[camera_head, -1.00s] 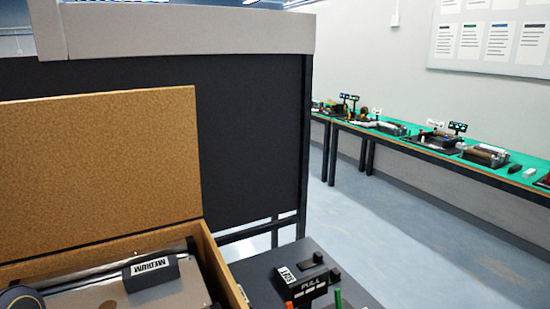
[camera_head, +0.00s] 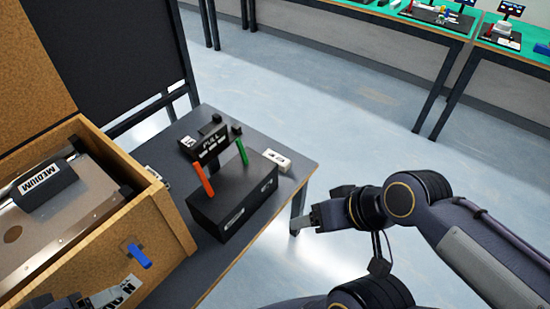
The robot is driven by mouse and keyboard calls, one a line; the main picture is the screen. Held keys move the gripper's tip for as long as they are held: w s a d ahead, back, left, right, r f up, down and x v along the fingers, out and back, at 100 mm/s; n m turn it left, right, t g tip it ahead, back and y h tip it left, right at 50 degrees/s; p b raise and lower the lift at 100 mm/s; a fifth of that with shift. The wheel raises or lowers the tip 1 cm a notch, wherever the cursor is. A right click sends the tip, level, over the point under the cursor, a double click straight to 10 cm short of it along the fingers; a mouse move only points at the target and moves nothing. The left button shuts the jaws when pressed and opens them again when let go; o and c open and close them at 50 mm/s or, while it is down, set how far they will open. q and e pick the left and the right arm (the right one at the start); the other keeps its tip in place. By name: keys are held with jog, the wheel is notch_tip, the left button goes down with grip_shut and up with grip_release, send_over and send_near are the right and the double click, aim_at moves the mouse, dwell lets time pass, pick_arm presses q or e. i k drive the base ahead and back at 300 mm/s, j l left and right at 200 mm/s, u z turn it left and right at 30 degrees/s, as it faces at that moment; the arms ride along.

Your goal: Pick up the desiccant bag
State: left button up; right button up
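I cannot pick out the desiccant bag for certain. A small white item with a dark mark (camera_head: 277,160) lies at the far right of the dark table, beside a black box (camera_head: 232,205); it may be the bag, but it is too small to tell. My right gripper (camera_head: 322,207) is past the table's right edge, pointing left, apart from the white item and holding nothing that I can see. Its opening is unclear. What seems to be my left gripper (camera_head: 85,300) is partly cut off at the bottom left, by the wooden case; its fingers are unclear.
The open wooden case (camera_head: 165,225) has a blue latch (camera_head: 139,256) and a part marked MEDIUM (camera_head: 47,184). The dark table (camera_head: 210,273) has bare room in front.

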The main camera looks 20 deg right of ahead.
aim_at(284, 164)
jog(key=u, duration=1.1)
jog(key=l+u, duration=0.4)
jog(key=k+l+u, duration=0.15)
jog(key=l+u, duration=0.3)
jog(key=k+l+u, duration=0.15)
jog(key=l+u, duration=0.25)
jog(key=k+l+u, duration=0.15)
jog(key=u, duration=0.25)
jog(key=k+l+u, duration=0.3)
jog(key=k+l, duration=1)
jog(key=k, duration=0.1)
